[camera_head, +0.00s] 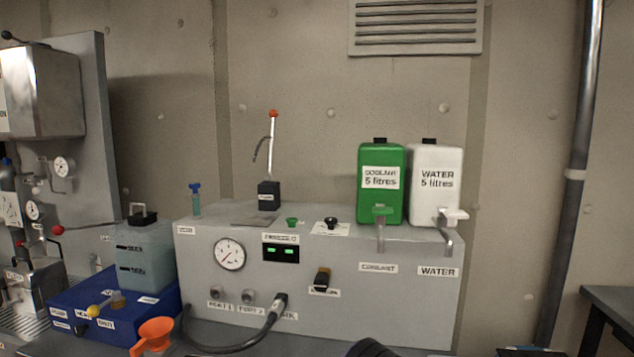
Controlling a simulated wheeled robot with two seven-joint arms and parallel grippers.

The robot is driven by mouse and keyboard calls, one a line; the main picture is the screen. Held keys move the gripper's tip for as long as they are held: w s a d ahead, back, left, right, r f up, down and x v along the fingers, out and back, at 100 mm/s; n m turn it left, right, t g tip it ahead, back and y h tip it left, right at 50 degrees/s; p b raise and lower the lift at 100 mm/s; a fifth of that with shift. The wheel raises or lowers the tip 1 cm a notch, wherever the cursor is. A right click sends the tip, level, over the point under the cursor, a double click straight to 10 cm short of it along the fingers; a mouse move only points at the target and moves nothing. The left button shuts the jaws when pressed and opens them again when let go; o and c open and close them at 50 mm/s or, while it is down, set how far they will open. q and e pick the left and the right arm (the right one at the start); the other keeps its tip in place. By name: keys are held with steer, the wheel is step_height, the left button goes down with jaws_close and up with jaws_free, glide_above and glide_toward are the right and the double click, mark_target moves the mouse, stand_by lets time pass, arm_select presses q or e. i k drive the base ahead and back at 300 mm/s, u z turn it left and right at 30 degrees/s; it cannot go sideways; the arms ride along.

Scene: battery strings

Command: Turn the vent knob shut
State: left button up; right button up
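A blue knob (195,188) stands upright on a thin, pale blue-green stem at the left end of the grey console (340,336). A small label (186,230) sits below it on the front face, too small to read surely. A green knob (292,222) and a black knob (331,222) sit on the console top further right. I cannot tell for sure which one is the vent knob, nor how far any is turned. Neither of my grippers can be made out.
Green coolant (394,206) and white water (421,206) tanks stand on the console's right. A red-tipped lever (273,145) rises behind. A dark shape (370,349) at the bottom edge is unclear.

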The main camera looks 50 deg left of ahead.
mark_target(195, 186)
steer(key=z, duration=0.6)
steer(key=k, duration=1.25)
steer(key=u, duration=1.5)
steer(key=i, duration=0.35)
